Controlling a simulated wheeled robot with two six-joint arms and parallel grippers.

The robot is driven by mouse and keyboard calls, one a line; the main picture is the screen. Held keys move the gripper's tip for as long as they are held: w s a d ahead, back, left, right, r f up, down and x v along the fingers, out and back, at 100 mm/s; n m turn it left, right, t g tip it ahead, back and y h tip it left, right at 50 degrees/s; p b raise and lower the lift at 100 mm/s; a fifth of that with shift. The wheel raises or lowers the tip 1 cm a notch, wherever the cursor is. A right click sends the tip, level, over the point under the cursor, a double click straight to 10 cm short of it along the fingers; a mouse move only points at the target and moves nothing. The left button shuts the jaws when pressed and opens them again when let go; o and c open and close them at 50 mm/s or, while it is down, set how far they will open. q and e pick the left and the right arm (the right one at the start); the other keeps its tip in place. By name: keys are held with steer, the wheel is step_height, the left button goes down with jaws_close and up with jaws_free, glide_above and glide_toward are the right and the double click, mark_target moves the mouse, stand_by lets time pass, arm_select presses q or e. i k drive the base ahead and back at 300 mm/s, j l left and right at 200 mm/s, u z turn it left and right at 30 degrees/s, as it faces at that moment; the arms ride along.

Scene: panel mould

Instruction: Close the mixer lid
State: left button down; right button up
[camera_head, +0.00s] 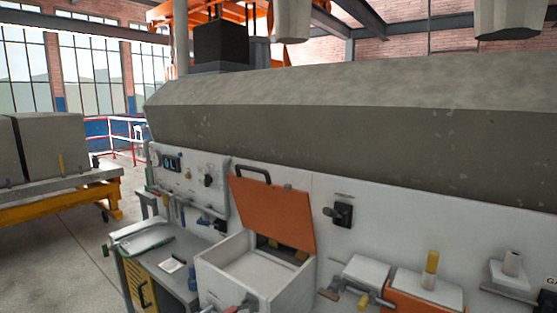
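The orange lid (275,214) stands raised at the back of a white open-topped box (226,284), which I take to be the mixer. The lid leans steeply near the white panel wall, and a dark handle (252,172) sits at its upper left edge. The box opening is uncovered and its pale interior shows, with yellowish parts near the lid's foot. Small grey and red fittings show at the front of the box by the bottom edge of the view, partly cut off. Neither of my grippers is in view.
A grey bench (168,262) with a flat green-grey item stands left of the box. A black switch (342,214) is on the panel wall right of the lid. Open floor (62,262) lies at far left.

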mark_target(283, 214)
steer(key=i+j+z, duration=0.25)
steer(key=j+z, duration=0.2)
steer(key=j, duration=0.3)
steer(key=i+j+z, duration=0.1)
steer(key=j+z, duration=0.35)
steer(key=j, duration=0.35)
steer(key=j+z, duration=0.45)
steer(key=j, duration=0.35)
